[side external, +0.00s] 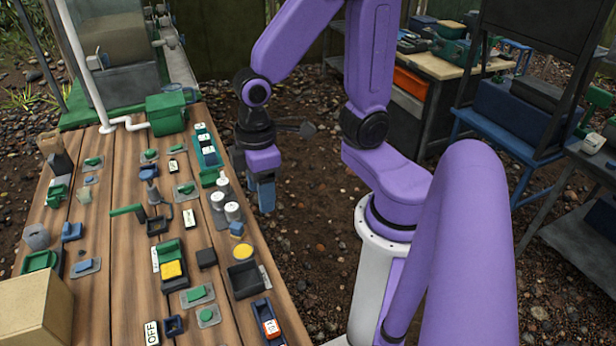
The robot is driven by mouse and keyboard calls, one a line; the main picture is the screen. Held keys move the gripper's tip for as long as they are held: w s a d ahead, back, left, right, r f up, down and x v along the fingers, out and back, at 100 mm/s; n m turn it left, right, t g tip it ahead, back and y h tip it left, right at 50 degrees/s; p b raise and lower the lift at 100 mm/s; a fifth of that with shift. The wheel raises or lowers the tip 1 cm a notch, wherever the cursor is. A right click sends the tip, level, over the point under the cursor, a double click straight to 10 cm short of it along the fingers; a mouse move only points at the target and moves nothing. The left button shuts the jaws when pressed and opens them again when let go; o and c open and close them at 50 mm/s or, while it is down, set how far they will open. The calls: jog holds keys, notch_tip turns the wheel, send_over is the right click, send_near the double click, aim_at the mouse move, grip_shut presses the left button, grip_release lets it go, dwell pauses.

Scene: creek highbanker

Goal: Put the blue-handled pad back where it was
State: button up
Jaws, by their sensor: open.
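A grey pad with a blue handle (86,267) lies flat at the left front of the wooden bench. A smaller blue piece (90,180) sits farther back, and a blue block (72,231) stands between them. I cannot tell for sure which of these the task means. Similar grey pads with green handles (198,294) lie across the bench. My gripper (264,204) hangs fingers down just beyond the bench's right edge, apart from the pads. It is open, and I see nothing held. The gap between its fingers is hard to see from this side.
The bench (110,300) is crowded with small parts. Grey cylinders (232,212), a dark tray (245,280) and a yellow disc (242,251) line its right side. A green lever (128,210) rises mid-bench. A cardboard box (35,310) blocks the front left. Open gravel (310,230) lies right.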

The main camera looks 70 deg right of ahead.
jog(key=s+d+r+n, duration=0.1)
jog(key=s+r+n, duration=0.2)
jog(key=s, duration=0.6)
jog(key=shift+d+r, duration=0.3)
jog(key=shift+r, duration=0.05)
